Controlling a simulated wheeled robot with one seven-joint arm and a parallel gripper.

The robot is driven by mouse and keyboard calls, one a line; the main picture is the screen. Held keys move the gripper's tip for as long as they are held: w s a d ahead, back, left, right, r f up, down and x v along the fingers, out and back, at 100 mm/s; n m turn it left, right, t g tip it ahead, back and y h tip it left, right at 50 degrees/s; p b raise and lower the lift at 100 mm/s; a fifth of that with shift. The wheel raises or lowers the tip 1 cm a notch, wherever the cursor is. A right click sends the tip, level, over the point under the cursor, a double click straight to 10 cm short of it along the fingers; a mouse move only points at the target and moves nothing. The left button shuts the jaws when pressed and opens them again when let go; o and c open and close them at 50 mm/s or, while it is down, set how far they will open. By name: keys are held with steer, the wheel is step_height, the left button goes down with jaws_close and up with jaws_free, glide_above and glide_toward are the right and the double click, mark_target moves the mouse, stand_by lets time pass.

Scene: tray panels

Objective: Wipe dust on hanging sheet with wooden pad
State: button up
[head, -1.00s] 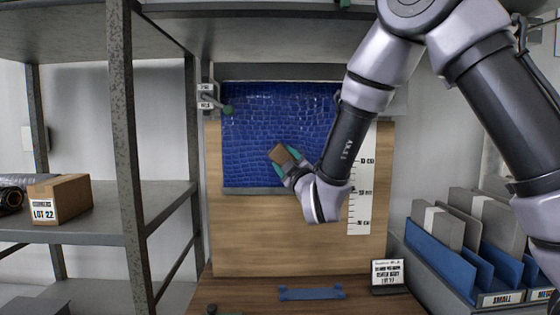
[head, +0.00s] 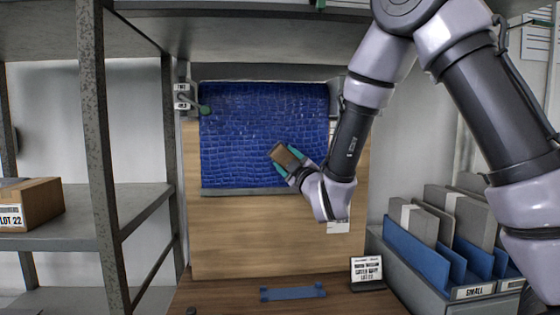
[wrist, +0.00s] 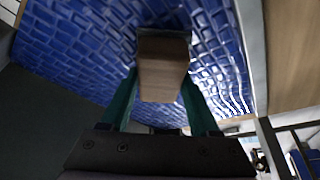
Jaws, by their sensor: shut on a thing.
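The hanging sheet (head: 245,130) is blue with an embossed scale-like pattern and hangs in front of a wooden board. It fills much of the wrist view (wrist: 75,50). My gripper (head: 287,163) has green fingers and is shut on the wooden pad (head: 284,156), a brown block. In the wrist view the pad (wrist: 163,75) sits between the two fingertips, with its far end towards the sheet. The pad lies over the lower right part of the sheet; I cannot tell whether it touches. No dust is clearly visible on the sheet.
A grey bar (head: 243,191) runs along the sheet's lower edge. A blue bracket-like piece (head: 293,292) and a label stand (head: 367,272) are on the wooden table. A grey shelf with a cardboard box (head: 30,203) stands left. A bin with blue dividers (head: 425,250) stands right.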

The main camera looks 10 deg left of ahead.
mark_target(274, 159)
steer(key=shift+s+a, duration=0.25)
steer(key=shift+a, duration=0.6)
steer(key=shift+s+a, duration=0.2)
steer(key=shift+a, duration=0.6)
steer(key=shift+s+a, duration=0.35)
steer(key=shift+a, duration=1.3)
steer(key=shift+s+a, duration=0.35)
steer(key=shift+a, duration=1.3)
steer(key=shift+s+a, duration=0.35)
steer(key=shift+a, duration=1.3)
steer(key=shift+s+d, duration=0.25)
steer(key=shift+s, duration=0.7)
steer(key=shift+s+d, duration=0.2)
steer(key=shift+s, duration=0.8)
steer(key=shift+s+d, duration=0.25)
steer(key=shift+s, duration=0.7)
steer(key=s, duration=0.3)
steer(key=shift+d, duration=0.35)
steer(key=shift+w, duration=0.1)
